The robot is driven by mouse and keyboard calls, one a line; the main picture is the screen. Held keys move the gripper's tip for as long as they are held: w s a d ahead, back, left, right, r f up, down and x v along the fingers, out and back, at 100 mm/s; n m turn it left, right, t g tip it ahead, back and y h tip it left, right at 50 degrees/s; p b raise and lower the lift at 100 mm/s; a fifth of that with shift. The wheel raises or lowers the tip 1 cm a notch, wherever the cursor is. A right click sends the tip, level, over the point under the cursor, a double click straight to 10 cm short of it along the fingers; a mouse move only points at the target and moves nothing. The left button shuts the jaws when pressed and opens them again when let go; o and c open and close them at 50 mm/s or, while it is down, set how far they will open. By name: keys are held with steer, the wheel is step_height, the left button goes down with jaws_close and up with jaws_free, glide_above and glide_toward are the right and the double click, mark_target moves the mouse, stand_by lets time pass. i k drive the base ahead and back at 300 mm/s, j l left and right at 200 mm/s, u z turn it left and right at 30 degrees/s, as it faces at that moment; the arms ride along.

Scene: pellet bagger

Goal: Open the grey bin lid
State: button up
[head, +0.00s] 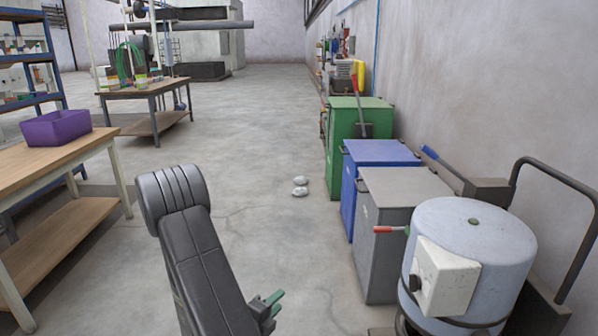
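The grey bin (381,252) stands right of centre against the wall, between a blue bin and a pale drum. Its flat grey lid (403,186) lies shut on top. A red-handled lever (386,229) sticks out at its front right corner, close to the drum; I cannot tell what it is fixed to. My gripper (276,303) is at the bottom of the head view, just beyond my dark arm. Its two green fingers look slightly apart with nothing between them. It is well to the left of the grey bin and nearer me, touching nothing.
The blue bin (347,206) and green bin (340,118) stand behind the grey one. The drum (472,240) with a white box stands in front. A workbench (55,165) with a purple tub (56,128) is left.

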mark_target(387, 188)
steer(key=i+z, duration=0.15)
steer(key=i, duration=0.25)
steer(key=i+j+z, duration=0.1)
steer(key=i, duration=0.35)
steer(key=i+j+z, duration=0.15)
steer(key=i, duration=0.25)
steer(key=i+j+z, duration=0.15)
steer(key=i+j, duration=0.15)
steer(key=i+j+z, duration=0.3)
steer(key=i, duration=0.15)
steer(key=i+j+z, duration=0.3)
steer(key=i+j, duration=0.1)
